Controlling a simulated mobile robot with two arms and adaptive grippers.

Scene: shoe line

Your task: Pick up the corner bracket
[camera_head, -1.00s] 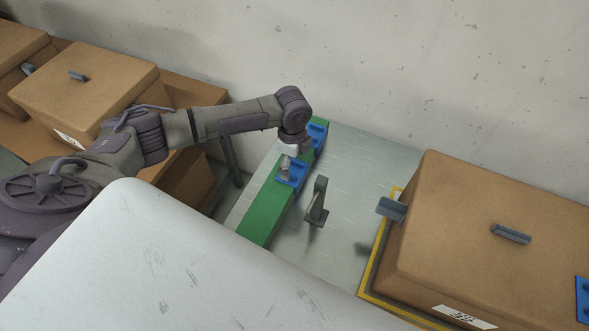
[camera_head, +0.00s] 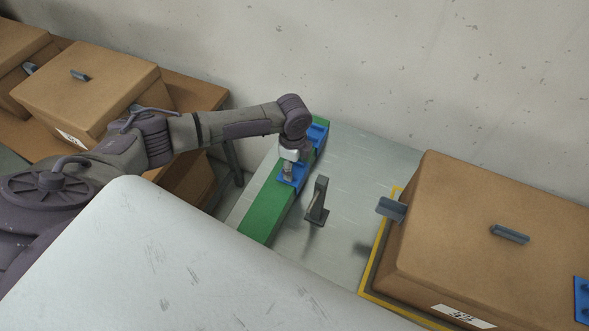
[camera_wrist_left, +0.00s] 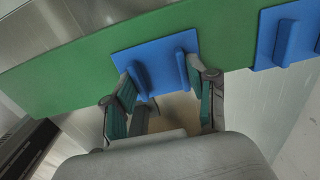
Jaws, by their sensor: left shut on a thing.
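I take the blue part (camera_head: 298,175) on the green strip to be the corner bracket. It has a flat plate with raised ribs. It also shows in the left wrist view (camera_wrist_left: 160,50), between and just beyond the fingers. My left gripper (camera_head: 288,171) points down at it from above. In the wrist view the fingers (camera_wrist_left: 163,85) stand apart on either side of its ribs, shut on it. The exact contact is partly hidden by the fingers. The bracket rests on the strip. My right gripper is not in view.
A second blue part (camera_head: 317,133) sits farther along the green strip (camera_head: 263,213). A grey upright piece with a flat base (camera_head: 317,202) stands on the grey table (camera_head: 360,165). A large brown box (camera_head: 480,230) stands right, more boxes (camera_head: 85,95) left. A wall (camera_head: 400,60) is behind.

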